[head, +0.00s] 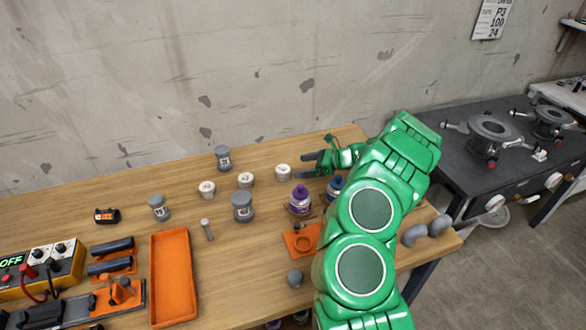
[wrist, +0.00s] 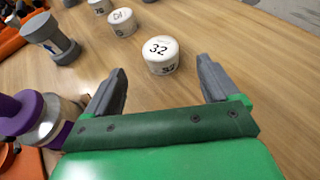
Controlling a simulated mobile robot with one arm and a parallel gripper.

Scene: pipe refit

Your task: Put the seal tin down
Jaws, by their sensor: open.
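My gripper (head: 312,164) is open and empty near the back right of the wooden workbench. In the wrist view its two grey fingers (wrist: 162,72) stand apart. A white seal tin marked 32 (wrist: 160,58) stands upright on the bench just ahead, in line with the gap between the fingertips. It also shows in the head view (head: 283,173), to the left of my gripper. Two more white tins stand left of it in a row, a middle one (head: 246,180) and a left one (head: 207,189).
A purple-capped bottle (head: 299,200) and a blue bottle (head: 335,188) stand close to my arm. Grey fittings (head: 242,207) and an orange tray (head: 173,275) are further left. In the wrist view, bare wood (wrist: 265,70) lies right of the tin.

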